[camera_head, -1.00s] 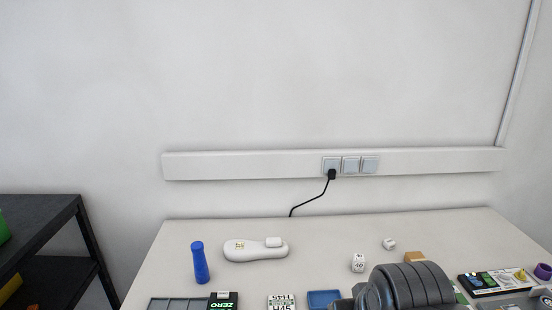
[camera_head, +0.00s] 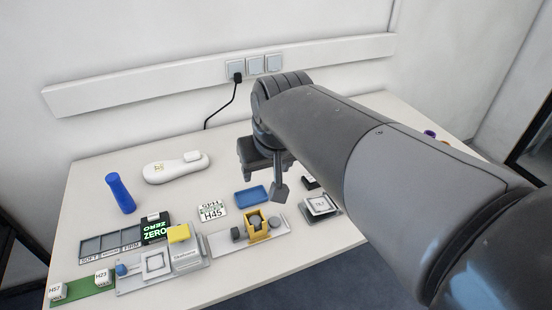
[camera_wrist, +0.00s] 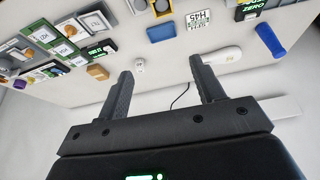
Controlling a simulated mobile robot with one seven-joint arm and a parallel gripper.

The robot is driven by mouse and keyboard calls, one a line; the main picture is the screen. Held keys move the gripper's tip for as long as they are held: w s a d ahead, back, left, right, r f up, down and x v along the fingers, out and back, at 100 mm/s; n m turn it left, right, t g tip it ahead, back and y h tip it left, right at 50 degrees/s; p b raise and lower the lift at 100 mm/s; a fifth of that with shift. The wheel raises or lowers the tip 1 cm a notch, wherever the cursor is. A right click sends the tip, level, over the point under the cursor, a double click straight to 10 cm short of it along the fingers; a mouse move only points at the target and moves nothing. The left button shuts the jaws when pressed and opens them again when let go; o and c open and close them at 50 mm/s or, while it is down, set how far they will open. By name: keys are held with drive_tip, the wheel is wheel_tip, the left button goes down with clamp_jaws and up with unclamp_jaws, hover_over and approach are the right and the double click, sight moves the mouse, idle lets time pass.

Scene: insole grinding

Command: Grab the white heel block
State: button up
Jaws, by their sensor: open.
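Several small white blocks are in view, and I cannot tell for sure which is the heel block. One small white block with dark marks (camera_wrist: 140,66) stands on the table in the wrist view, left of the space between my fingers. Two lettered white blocks, (camera_head: 58,291) and (camera_head: 102,277), sit on a green strip at the table's front left. A white block (camera_head: 193,156) lies on the white insole-shaped piece (camera_head: 165,171), which also shows in the wrist view (camera_wrist: 222,55). My gripper (camera_wrist: 165,80) is open and empty; in the head view (camera_head: 277,188) it is above the table.
A blue tray (camera_head: 251,197), a lettered card (camera_head: 212,210) and a yellow fixture (camera_head: 258,228) occupy the middle. A black cord (camera_head: 220,107) hangs from the wall socket.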

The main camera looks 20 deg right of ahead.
drive_tip(key=w+d+f+m+g, duration=0.1)
drive_tip(key=w+d+f, duration=0.25)
drive_tip(key=w, duration=0.75)
drive_tip(key=w+d+f+g, duration=0.2)
drive_tip(key=w+d, duration=0.2)
drive_tip(key=w, duration=0.7)
drive_tip(key=shift+m+g, duration=0.7)
drive_tip(key=shift+g, duration=0.1)
drive_tip(key=w+d+f, duration=0.3)
drive_tip(key=w+f, duration=0.1)
drive_tip(key=f, duration=0.1)
drive_tip(key=w+d+f, duration=0.2)
drive_tip(key=w+f, duration=0.2)
drive_tip(key=f, duration=0.1)
drive_tip(key=w+d+f, duration=0.3)
drive_tip(key=f, duration=0.2)
drive_tip(key=shift+w+d, duration=0.35)
drive_tip(key=shift+w, duration=0.05)
wheel_tip(320, 180, down, 5)
drive_tip(key=shift+r, duration=0.2)
drive_tip(key=shift+w+d+f, duration=0.1)
drive_tip(key=shift+f, duration=1.4)
drive_tip(key=shift+w+f, duration=0.1)
drive_tip(key=shift+f, duration=1.4)
drive_tip(key=shift+c, duration=0.3)
drive_tip(key=c, duration=1)
